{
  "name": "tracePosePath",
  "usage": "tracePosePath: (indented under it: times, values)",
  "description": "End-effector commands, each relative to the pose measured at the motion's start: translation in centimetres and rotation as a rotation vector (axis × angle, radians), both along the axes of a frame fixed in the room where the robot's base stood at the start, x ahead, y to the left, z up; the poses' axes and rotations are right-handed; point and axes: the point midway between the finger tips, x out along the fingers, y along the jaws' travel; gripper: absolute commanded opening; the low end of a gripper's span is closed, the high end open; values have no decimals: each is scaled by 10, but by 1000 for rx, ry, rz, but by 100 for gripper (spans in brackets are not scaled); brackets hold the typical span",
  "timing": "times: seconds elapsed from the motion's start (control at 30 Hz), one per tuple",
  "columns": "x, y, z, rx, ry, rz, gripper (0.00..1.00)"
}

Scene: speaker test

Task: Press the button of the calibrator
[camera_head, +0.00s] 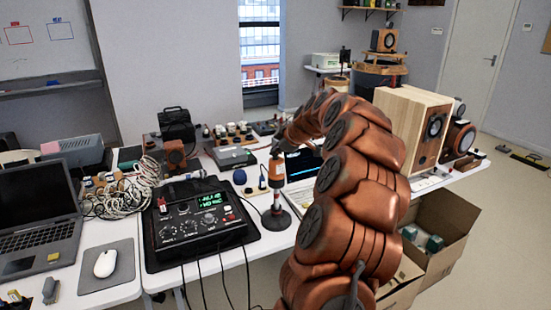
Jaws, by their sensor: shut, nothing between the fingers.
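My copper-coloured arm arches from the lower right up and over to the left. Its end, with my gripper (276,151), points down at the table's middle. The gripper looks small, dark and shut, with nothing visible in it. Directly below it stands an upright cylinder with orange, white and black bands (277,184), on a round black base (276,219); it may be the calibrator. I cannot tell whether the fingertips touch its top. No button on it can be made out. Left of it lies a black console (199,224) with a green display, knobs and small buttons.
A small blue ball-topped item (239,177) stands just left of the cylinder. White cables (123,193), a laptop (38,215) and a mouse (105,263) are at the left. A wooden speaker (411,128) stands right, behind my arm. Black cables hang off the front edge.

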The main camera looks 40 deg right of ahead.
Motion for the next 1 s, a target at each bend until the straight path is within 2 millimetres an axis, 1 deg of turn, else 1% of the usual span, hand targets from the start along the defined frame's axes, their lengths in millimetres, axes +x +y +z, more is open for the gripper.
tracePosePath:
  times: [0.6,1.0]
  values:
    - [0,0,-2,0,0,0,0]
    - [0,0,14,-2,1,1,0]
